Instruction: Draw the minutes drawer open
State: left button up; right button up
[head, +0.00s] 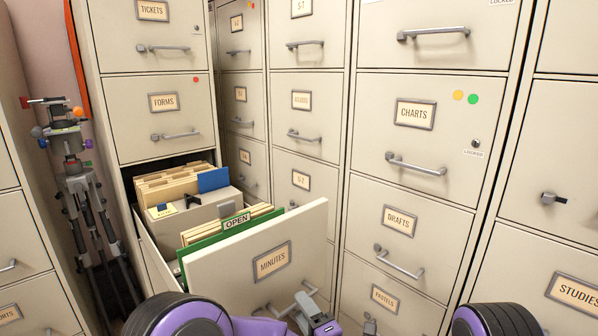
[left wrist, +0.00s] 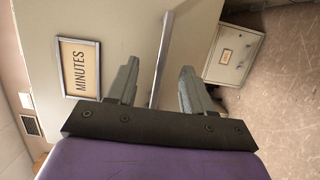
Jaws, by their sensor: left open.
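The minutes drawer (head: 290,232) stands pulled out of its cabinet, its front labelled MINUTES. Folders, a green divider marked OPEN (head: 236,222) and a blue card show inside it. My left gripper (head: 304,306) is at the lower part of the drawer front, by its handle. In the left wrist view the MINUTES label (left wrist: 79,68) is left of my gripper (left wrist: 158,78). The drawer's bar handle (left wrist: 162,55) runs between the two spread fingers, which are open; I cannot tell whether either finger touches it. My right gripper is not in view.
The closed forms drawer (head: 162,118) is above the minutes drawer. Closed charts (head: 425,135) and drafts (head: 405,240) drawers stand to the right. A tripod-like stand (head: 80,190) is close on the left. The drawer front juts out before the neighbouring cabinets.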

pick_arm(q)
jog(key=b+v, duration=0.2)
jog(key=v, duration=0.3)
jog(key=shift+s+d+r, duration=0.1)
jog(key=shift+s+d, duration=0.1)
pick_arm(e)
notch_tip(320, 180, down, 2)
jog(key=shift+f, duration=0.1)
pick_arm(q)
jog(key=shift+b, duration=0.3)
